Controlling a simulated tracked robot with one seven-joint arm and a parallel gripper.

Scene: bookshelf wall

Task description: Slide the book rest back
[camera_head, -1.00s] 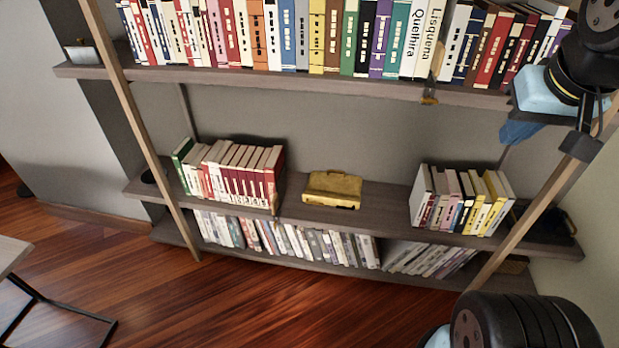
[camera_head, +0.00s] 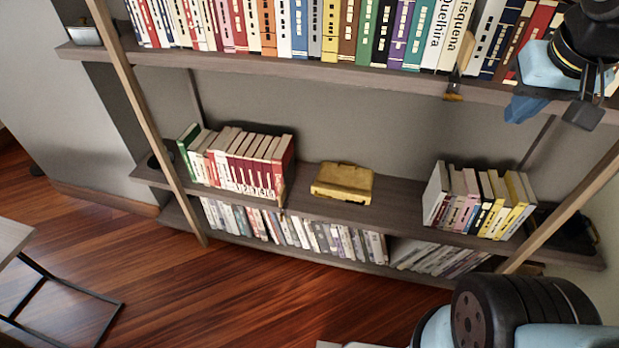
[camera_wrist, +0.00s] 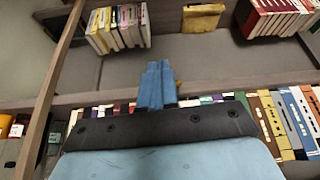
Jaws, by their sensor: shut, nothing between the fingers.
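The book rest (camera_head: 457,70) is a narrow wood-coloured upright piece with a yellowish foot. It stands out past the front edge of the upper shelf, in front of the book spines. My gripper (camera_head: 520,108) is to its right in the head view, in front of the same shelf, with a visible gap between them. In the wrist view my gripper's blue fingers (camera_wrist: 157,68) are together and empty. A small yellowish bit (camera_wrist: 178,84) shows right beside them, partly hidden; it may be the book rest.
The upper shelf (camera_head: 250,66) holds a long row of books. The lower shelf (camera_head: 390,209) holds two book groups, with a yellow case (camera_head: 342,183) between them. A slanted wooden post (camera_head: 562,210) stands at right. Bare floor (camera_head: 220,290) lies in front.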

